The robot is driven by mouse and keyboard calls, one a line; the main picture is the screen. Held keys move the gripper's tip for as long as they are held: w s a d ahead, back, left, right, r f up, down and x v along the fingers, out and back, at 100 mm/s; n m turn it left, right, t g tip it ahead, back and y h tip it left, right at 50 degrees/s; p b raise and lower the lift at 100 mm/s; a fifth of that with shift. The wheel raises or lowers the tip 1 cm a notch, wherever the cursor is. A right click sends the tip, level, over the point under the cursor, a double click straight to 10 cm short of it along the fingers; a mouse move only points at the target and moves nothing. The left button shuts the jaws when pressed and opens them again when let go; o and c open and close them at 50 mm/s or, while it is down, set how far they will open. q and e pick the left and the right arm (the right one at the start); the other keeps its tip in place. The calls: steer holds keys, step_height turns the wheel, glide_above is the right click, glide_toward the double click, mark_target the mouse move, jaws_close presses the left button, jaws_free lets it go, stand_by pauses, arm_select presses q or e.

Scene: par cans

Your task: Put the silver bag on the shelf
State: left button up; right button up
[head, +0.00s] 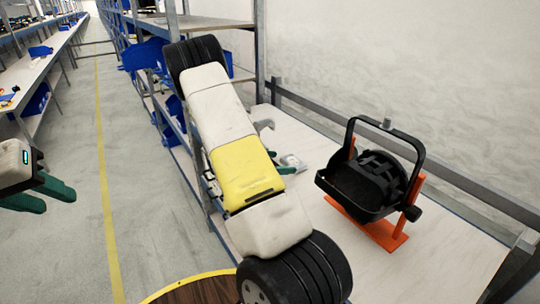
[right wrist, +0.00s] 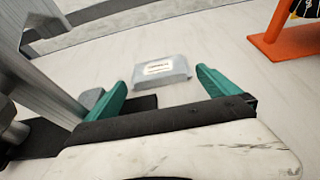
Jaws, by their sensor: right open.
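The silver bag (right wrist: 162,70) is a small grey packet with a white label, lying flat on a pale surface in the right wrist view. My right gripper (right wrist: 162,84) is open, with its green fingers apart on either side of the bag's near edge, and nothing is held. In the head view the bag (head: 292,161) is small and partly hidden by my right arm, and one green finger shows beside it. My left gripper (head: 56,201) hangs at the left over the floor, its green fingers apart and empty.
A black stage lamp (head: 370,185) on an orange stand (head: 385,233) stands on the shelf (head: 440,270), right of the bag. A metal rail (head: 450,180) runs along its back. Shelf racks with blue bins (head: 147,55) stand further back. The left aisle floor is clear.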

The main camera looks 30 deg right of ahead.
mark_target(293, 161)
steer(key=x, duration=0.5)
steer(key=shift+w+d, duration=0.15)
steer(key=shift+d, duration=0.05)
steer(key=c, duration=1.3)
steer(key=shift+r, duration=0.15)
